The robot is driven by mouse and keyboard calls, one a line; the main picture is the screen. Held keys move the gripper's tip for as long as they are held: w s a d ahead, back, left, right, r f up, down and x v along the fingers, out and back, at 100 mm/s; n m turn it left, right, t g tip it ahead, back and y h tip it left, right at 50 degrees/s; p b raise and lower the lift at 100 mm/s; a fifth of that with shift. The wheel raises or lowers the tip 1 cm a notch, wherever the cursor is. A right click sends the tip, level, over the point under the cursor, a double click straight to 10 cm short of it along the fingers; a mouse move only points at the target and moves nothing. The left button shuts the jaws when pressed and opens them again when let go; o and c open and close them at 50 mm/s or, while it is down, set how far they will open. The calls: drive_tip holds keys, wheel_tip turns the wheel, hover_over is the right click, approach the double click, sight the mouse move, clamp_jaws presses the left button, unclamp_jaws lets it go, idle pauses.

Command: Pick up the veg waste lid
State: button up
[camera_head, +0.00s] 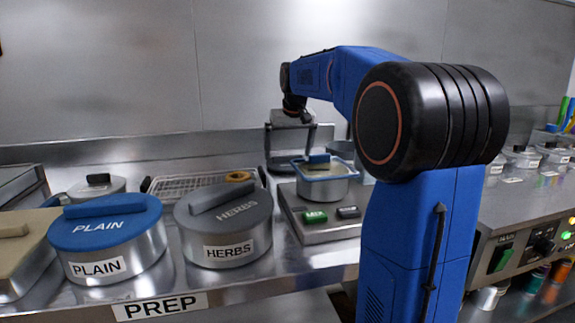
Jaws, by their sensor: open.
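No lid labelled veg waste can be read in the head view. A blue round lid (105,220) marked PLAIN sits on a metal pot at the left. A grey round lid (223,208) marked HERBS sits on the pot to its right. A tan lid (22,231) with a bar handle is cut off by the left edge, and no label on it shows. My gripper (291,148) hangs from the wrist above the back of the counter, open and apart from these lids. It appears empty, though its fingertips are hard to make out.
A wire rack (205,184) lies behind the HERBS pot. The counter's front edge carries a PREP sign (160,306). My arm hides the counter's right-centre.

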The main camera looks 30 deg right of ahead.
drive_tip(key=shift+w+d+f, duration=0.1)
drive_tip(key=shift+w+f, duration=0.15)
drive_tip(key=shift+f, duration=0.35)
drive_tip(key=shift+c, duration=0.3)
drive_tip(key=c, duration=1.1)
